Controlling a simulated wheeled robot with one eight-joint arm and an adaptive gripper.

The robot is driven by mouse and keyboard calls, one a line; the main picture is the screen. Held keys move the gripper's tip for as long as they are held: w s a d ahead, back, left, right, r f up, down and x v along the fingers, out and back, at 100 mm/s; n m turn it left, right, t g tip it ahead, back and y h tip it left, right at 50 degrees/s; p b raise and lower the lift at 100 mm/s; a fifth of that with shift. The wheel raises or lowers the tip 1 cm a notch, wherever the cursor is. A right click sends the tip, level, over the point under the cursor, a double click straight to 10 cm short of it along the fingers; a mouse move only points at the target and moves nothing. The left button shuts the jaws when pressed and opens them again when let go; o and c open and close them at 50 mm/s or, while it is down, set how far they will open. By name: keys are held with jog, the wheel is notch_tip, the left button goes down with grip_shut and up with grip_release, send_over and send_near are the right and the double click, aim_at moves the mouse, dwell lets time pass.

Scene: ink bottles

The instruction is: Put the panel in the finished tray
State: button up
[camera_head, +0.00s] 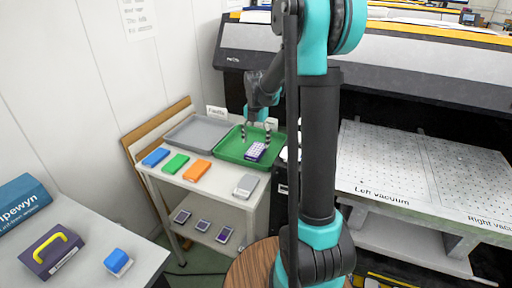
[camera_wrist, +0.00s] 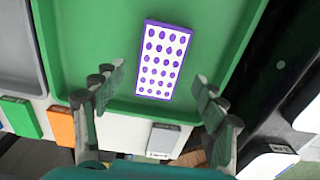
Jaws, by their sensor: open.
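The panel (camera_head: 256,151) is a white rectangular block with purple dots and purple edges. It lies flat in the green tray (camera_head: 229,152) on the side table, and in the wrist view the panel (camera_wrist: 162,58) sits clear of the tray walls. My gripper (camera_head: 256,134) is open and empty above the green tray, with its fingers pointing down. In the wrist view the panel is ahead of and between the spread fingers (camera_wrist: 155,90), not visibly touched by them. A small sign (camera_head: 216,112) stands behind the trays; its word is too small to read surely.
A grey tray (camera_head: 196,131) beside the green one looks empty. Blue (camera_head: 156,157), green (camera_head: 176,163) and orange (camera_head: 197,170) blocks and a grey box (camera_head: 246,186) line the table's front. Several dark panels (camera_head: 203,225) lie on the lower shelf. A perforated vacuum table (camera_head: 420,170) is at right.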

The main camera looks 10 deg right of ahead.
aim_at(256, 149)
notch_tip(256, 149, up, 8)
jog(key=shift+r, duration=0.25)
jog(key=shift+a, duration=0.1)
